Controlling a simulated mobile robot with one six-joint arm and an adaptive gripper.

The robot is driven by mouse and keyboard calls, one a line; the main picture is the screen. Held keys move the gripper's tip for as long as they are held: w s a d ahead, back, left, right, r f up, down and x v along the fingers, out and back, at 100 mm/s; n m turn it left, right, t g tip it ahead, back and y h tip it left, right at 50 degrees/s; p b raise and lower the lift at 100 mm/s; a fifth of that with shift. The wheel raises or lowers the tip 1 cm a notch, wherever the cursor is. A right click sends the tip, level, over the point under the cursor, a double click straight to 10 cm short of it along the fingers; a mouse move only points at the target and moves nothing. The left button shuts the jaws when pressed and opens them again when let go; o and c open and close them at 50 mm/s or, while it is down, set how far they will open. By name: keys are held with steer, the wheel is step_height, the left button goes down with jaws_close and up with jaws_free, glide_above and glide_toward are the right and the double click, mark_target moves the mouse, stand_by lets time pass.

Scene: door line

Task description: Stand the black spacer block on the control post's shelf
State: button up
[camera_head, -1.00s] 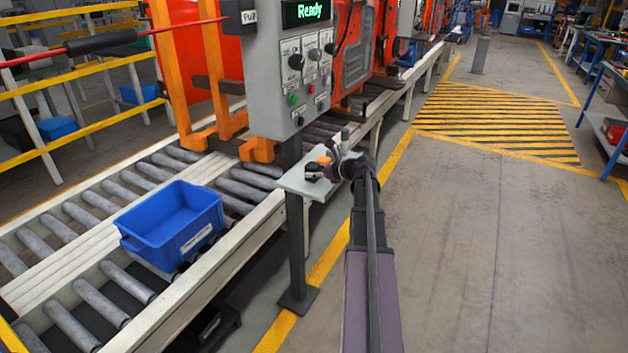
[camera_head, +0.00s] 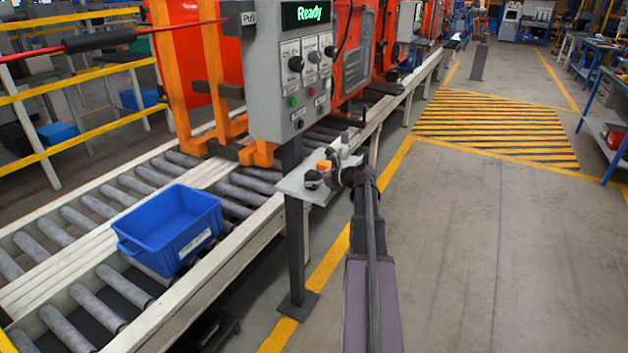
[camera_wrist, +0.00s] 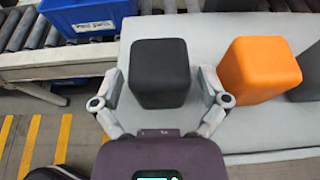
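The black spacer block (camera_wrist: 160,72) stands upright near one end of the pale grey shelf (camera_wrist: 215,35) in the wrist view. In the head view the block (camera_head: 312,180) is a small dark shape on the control post's shelf (camera_head: 293,187). My gripper (camera_wrist: 161,84) is open, with one finger on each side of the block. Small gaps show between the fingertips and its sides. In the head view my gripper (camera_head: 335,177) is at the shelf's near edge, partly hidden by my arm. The block's underside is hidden.
An orange block (camera_wrist: 263,69) stands to the right of the black one, with a dark grey object (camera_wrist: 307,85) beyond it. The control box (camera_head: 290,70) overhangs the shelf. A blue bin (camera_head: 170,230) sits on the roller conveyor (camera_head: 90,260). Open floor (camera_head: 490,260) lies to the right.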

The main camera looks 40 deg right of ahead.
stand_by(0.4)
steer(key=shift+r, duration=0.2)
steer(key=p+v, duration=0.4)
steer(key=v, duration=0.8)
steer(key=shift+f, duration=0.1)
stand_by(0.4)
steer(key=w+a+f+n+g, duration=0.1)
steer(key=a+f+n+g, duration=0.3)
steer(key=a, duration=0.5)
steer(key=w+a+f+n+g, duration=0.1)
steer(key=a+n, duration=0.4)
steer(key=a, duration=0.4)
steer(key=w+a+f+n+g, duration=0.1)
steer(key=a+f+n+g, duration=0.2)
steer(key=a+n, duration=0.35)
steer(key=s+a+f+n+g+h, duration=0.2)
steer(key=s+a+n, duration=0.2)
steer(key=a+n, duration=0.4)
steer(key=s+a+f+n+g+h, duration=0.2)
steer(key=s+a+n, duration=0.3)
steer(key=a, duration=1)
steer(key=n+g+h, duration=0.1)
steer(key=n, duration=0.2)
steer(key=shift+s, duration=0.3)
